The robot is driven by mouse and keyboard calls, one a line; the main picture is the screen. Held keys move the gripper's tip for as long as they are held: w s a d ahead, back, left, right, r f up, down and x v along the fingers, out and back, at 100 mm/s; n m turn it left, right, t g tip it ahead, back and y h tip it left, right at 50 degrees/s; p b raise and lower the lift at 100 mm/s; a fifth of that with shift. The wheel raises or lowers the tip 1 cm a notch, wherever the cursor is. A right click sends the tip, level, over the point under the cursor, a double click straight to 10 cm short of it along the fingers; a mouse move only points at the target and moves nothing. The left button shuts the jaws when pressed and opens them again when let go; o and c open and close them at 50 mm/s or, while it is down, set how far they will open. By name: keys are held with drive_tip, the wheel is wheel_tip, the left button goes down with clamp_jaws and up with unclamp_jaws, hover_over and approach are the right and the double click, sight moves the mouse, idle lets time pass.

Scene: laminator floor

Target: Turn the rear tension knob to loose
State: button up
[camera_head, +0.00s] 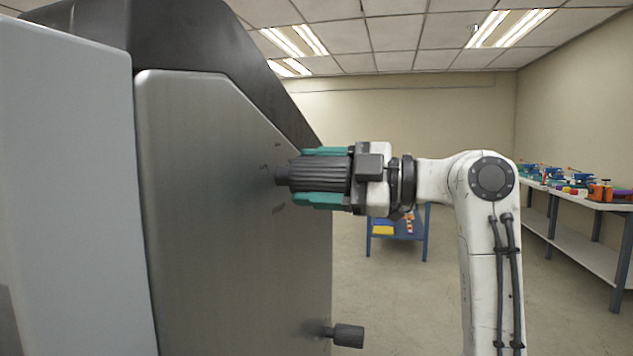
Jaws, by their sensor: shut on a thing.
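The grey metal laminator panel (215,200) stands upright on the left. A dark ribbed knob (319,174) sticks out to the right from the upper part of this panel. My gripper (318,176) reaches it from the right, with one teal finger above the knob and one below. It is shut on the knob. Small dark marks on the panel around the knob's shaft are too small to read. A second dark knob (348,335) sticks out low on the panel, apart from my gripper. I cannot read a label on either knob.
A blue cart (398,236) with a yellow item stands behind my arm. A long bench (570,193) with several tools and coloured items runs along the right wall. The floor between the laminator and the bench is mostly clear.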

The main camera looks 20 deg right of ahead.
drive_tip(key=o, duration=1)
drive_tip(key=shift+o, duration=0.2)
drive_tip(key=shift+d, duration=0.1)
drive_tip(key=v, duration=1)
drive_tip(key=shift+s+d, duration=0.25)
